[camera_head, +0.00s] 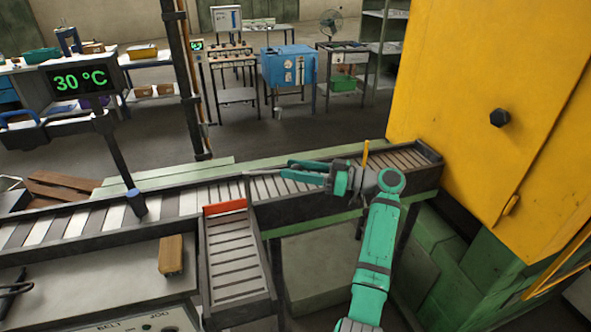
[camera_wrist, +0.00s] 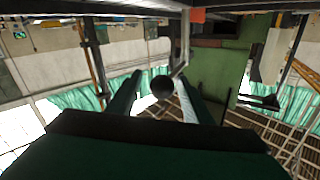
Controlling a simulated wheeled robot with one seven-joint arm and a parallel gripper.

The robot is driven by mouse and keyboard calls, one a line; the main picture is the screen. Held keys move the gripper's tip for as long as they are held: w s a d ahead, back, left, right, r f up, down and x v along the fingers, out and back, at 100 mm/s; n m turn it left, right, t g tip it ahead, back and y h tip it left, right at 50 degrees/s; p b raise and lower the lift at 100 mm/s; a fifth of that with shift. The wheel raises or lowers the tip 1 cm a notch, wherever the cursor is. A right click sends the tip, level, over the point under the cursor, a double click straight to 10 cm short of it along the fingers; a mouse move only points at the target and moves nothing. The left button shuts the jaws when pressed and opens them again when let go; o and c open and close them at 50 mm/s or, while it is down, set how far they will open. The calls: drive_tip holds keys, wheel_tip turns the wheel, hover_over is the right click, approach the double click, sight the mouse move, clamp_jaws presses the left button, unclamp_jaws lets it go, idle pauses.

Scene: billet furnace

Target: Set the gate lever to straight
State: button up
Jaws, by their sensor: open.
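An orange-red gate plate (camera_head: 225,207) stands at the top end of the side chute, along the edge of the roller conveyor. My gripper (camera_head: 285,169) reaches left over the conveyor, to the right of and a little beyond the gate. Its fingers are apart. In the wrist view, a dark round knob (camera_wrist: 162,87) shows between the open fingers of my gripper (camera_wrist: 155,88), and a thin bent grey bar (camera_wrist: 185,45) shows just beside it. I cannot tell whether the fingers touch the knob. The lever's setting is not clear. A bit of orange-red (camera_wrist: 198,15) shows at the top edge.
The roller conveyor (camera_head: 75,228) runs across the view, with the side chute (camera_head: 233,262) toward me. A wooden-looking block (camera_head: 171,254) lies on the bench at left. A post with a 30 °C display (camera_head: 80,81) stands left. A large yellow housing (camera_head: 480,90) blocks the right.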

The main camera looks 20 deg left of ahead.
drive_tip(key=w+d, duration=0.1)
drive_tip(key=d, duration=0.9)
drive_tip(key=shift+w+d, duration=0.3)
drive_tip(key=shift+d, duration=0.05)
